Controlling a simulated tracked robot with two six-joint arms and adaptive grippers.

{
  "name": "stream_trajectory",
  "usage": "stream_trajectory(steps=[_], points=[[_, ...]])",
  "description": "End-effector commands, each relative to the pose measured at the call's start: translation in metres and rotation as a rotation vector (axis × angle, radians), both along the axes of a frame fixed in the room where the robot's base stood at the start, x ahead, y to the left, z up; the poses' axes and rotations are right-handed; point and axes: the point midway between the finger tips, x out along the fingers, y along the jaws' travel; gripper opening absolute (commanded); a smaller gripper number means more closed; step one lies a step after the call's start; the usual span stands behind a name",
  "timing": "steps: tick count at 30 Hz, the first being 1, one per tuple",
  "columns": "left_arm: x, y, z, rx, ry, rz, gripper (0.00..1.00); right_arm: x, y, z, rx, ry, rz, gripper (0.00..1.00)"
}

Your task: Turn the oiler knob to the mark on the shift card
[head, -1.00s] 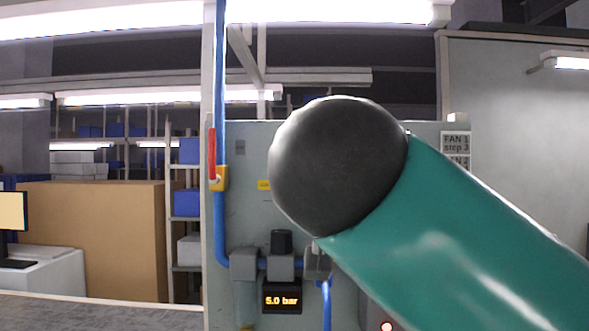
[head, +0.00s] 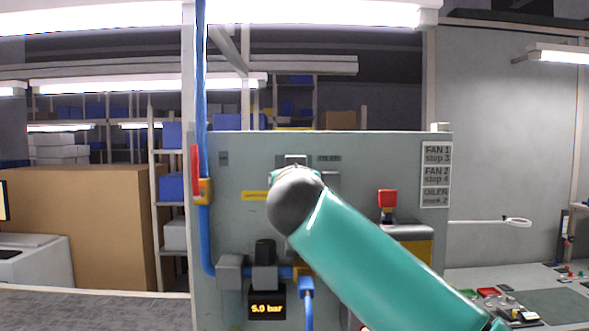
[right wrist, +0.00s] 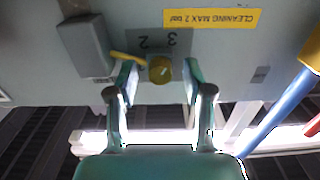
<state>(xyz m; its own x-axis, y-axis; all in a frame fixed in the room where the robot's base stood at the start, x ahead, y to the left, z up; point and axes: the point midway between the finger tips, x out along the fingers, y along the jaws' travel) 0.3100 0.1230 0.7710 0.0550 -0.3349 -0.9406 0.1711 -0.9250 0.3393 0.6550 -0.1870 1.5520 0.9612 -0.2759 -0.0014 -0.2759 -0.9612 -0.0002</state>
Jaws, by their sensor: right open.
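The shift card (head: 436,174) on the grey panel reads FAN 1 step 3, FAN 2 step 4, OILER mark 2. In the right wrist view, where lettering is upside down, a round brass-coloured knob (right wrist: 160,69) with a small pale mark sits before a grey plate (right wrist: 172,39) marked 2 and 3. A thin yellow bar (right wrist: 127,60) runs from near the knob to the left. My right gripper (right wrist: 160,80) is open, its fingertips on either side of the knob; contact cannot be told. In the head view my right wrist hides the knob. My left gripper is out of view.
A grey box (right wrist: 85,45) stands out beside the plate. A yellow cleaning label (right wrist: 212,19) lies on the panel. A blue pipe (head: 203,120) with a red-handled valve (head: 197,172) runs along the panel's left. Below are a 5.0 bar display (head: 267,309) and a black knob (head: 265,251).

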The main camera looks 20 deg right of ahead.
Motion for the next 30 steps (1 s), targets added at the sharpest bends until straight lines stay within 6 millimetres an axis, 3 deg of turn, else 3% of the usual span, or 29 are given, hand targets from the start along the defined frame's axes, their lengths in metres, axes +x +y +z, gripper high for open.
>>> stream_trajectory(steps=[9, 18, 30], points=[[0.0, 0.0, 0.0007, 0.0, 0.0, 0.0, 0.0, 0.0019, 0.0, -0.0003, 0.0, -0.001, 0.001, 0.49], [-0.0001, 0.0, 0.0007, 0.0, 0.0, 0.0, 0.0, 0.0017, 0.0001, -0.0002, 0.0, -0.001, 0.001, 0.0], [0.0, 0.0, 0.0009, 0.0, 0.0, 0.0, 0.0, 0.0016, 0.0001, -0.0001, -0.044, 0.012, 0.001, 0.0]])
